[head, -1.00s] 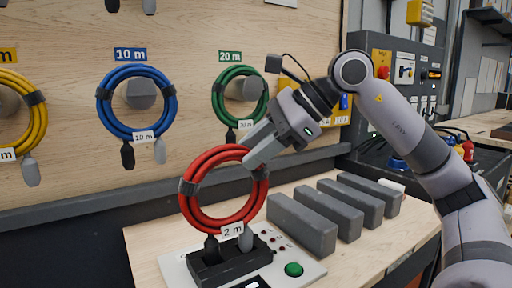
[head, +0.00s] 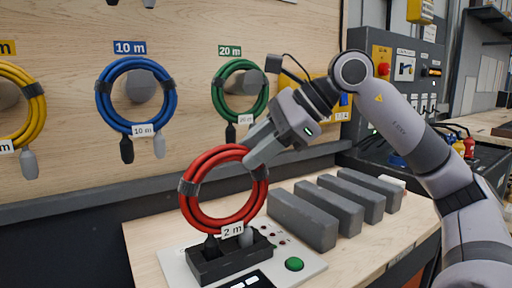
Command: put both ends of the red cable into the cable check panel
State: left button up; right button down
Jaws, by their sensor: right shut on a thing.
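The red cable (head: 224,150) is a strapped coil with a "2 m" tag, standing upright over the cable check panel (head: 178,262). My right gripper (head: 252,160) is shut on the coil's upper right side. The cable's black end (head: 211,243) and grey end (head: 246,238) point down into the black socket block (head: 230,262) of the panel. Both ends look sunk into its top, but their tips are hidden, so I cannot tell how deep they sit. The panel has a green button (head: 294,264) and a small lit display (head: 252,281). My left gripper is not in view.
Several grey blocks (head: 303,222) stand in a row on the wooden table (head: 355,255), right of the panel. Behind, blue (head: 103,100), green (head: 219,92) and yellow (head: 38,110) coils hang on pegs on a wooden board (head: 190,30).

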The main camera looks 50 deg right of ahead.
jog(key=shift+f, duration=0.15)
jog(key=c, duration=0.7)
grip_release()
jog(key=shift+o, duration=0.2)
jog(key=shift+f, duration=0.15)
jog(key=b+v, duration=0.1)
jog(key=v, duration=0.6)
jog(key=shift+s, duration=0.2)
